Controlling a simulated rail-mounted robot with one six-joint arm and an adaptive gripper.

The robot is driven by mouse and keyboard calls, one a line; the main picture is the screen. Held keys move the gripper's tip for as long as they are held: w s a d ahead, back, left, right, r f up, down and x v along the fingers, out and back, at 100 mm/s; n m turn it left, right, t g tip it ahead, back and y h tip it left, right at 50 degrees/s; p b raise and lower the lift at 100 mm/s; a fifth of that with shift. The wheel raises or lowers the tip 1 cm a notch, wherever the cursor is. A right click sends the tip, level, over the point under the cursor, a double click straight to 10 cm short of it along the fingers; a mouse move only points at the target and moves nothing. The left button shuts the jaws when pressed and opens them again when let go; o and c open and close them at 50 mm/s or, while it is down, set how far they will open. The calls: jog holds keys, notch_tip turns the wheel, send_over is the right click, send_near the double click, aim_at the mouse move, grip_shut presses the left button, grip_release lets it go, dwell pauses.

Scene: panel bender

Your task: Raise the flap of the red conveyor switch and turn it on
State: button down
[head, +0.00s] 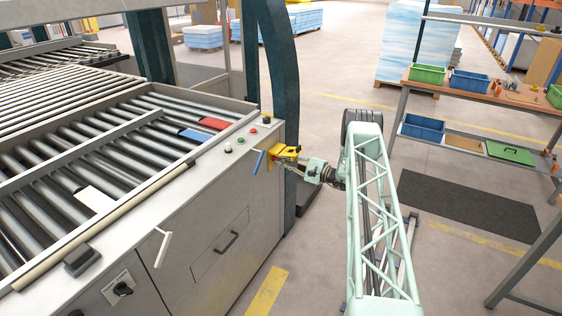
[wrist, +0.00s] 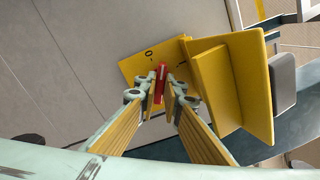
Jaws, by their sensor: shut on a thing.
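The conveyor switch is a yellow plate (wrist: 133,68) on the grey machine side, with a red knob (wrist: 161,76) in its middle and small dark marks beside it. My gripper (wrist: 161,90) is shut on the red knob, one fingertip on each side. The yellow flap (wrist: 235,75) stands out from the plate, clear of the knob, to the right in the wrist view. In the head view the yellow switch (head: 285,152) is at the machine's right end, with my gripper (head: 298,158) against it. The knob is hidden there.
A blue lever (head: 259,161) sticks out just left of the switch. Several buttons (head: 240,139) are on the panel top above it. A dark post (head: 280,75) stands close behind.

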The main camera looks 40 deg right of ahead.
jog(key=shift+f+m+b, duration=0.1)
jog(key=shift+m+b, duration=0.4)
jog(key=shift+m, duration=0.1)
jog(key=shift+m+b, duration=1.95)
jog(key=shift+m, duration=1.85)
jog(key=c, duration=3)
grip_release()
jog(key=shift+s, duration=0.1)
